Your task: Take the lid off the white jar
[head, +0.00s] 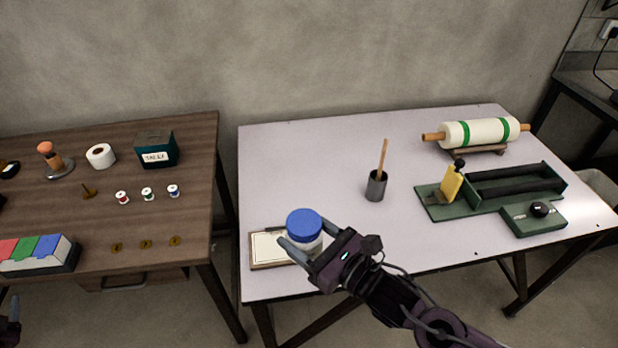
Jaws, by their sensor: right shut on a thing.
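The white jar (311,244) stands at the front left of the pale table, over the right end of a framed card. Its blue lid (304,223) sits on top and covers the mouth. My right gripper (304,236) reaches in from the lower right. Its two fingers are shut on the jar, one on each side, just below the lid; the exact contact is partly hidden.
The framed card (262,252) lies beside the jar. A dark cup (376,187) with a wooden stick stands mid-table. A green tool tray (440,207) and a white roller (480,133) are at the right. A brown table (100,215) with small items is at the left, across a gap.

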